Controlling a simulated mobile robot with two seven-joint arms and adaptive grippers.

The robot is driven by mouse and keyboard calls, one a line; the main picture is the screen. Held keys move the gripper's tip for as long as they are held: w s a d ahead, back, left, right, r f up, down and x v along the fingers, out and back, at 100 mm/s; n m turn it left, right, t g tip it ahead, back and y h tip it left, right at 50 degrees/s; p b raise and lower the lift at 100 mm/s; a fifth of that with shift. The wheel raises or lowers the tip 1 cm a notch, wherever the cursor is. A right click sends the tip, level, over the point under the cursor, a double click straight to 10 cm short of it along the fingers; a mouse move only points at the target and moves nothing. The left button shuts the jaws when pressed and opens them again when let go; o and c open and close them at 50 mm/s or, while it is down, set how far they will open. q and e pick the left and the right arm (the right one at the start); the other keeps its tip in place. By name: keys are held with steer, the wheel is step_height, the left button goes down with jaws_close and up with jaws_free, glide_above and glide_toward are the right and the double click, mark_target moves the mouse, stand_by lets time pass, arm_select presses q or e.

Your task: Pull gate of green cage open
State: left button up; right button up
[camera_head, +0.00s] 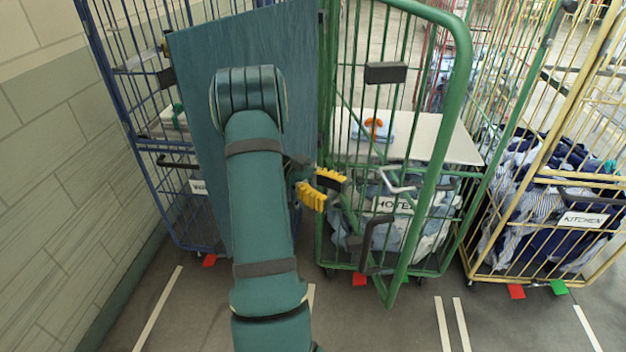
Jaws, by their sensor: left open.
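The green cage (487,170) stands at centre right. Its gate (447,130), a thick green tube frame with bars, stands at an angle to the cage. The gate's right edge juts toward me past the cage base, and a gap shows between them. My left gripper (320,187), with yellow fingertips, is open beside the gate's left side. I cannot tell whether it touches the bars. My right gripper is not in view.
A blue cage (122,75) stands left by the tiled wall (45,130). A teal panel (200,75) stands behind my left arm. A yellow cage (530,175) with a KITCHEN label stands close on the right. Bare floor (415,325) lies in front.

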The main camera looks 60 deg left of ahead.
arm_select(q)
steer(key=v, duration=0.2)
steer(key=p+v, duration=0.2)
steer(key=v, duration=0.1)
steer(key=shift+w+a, duration=0.2)
steer(key=shift+a, duration=0.25)
steer(key=shift+c, duration=0.5)
jaws_close()
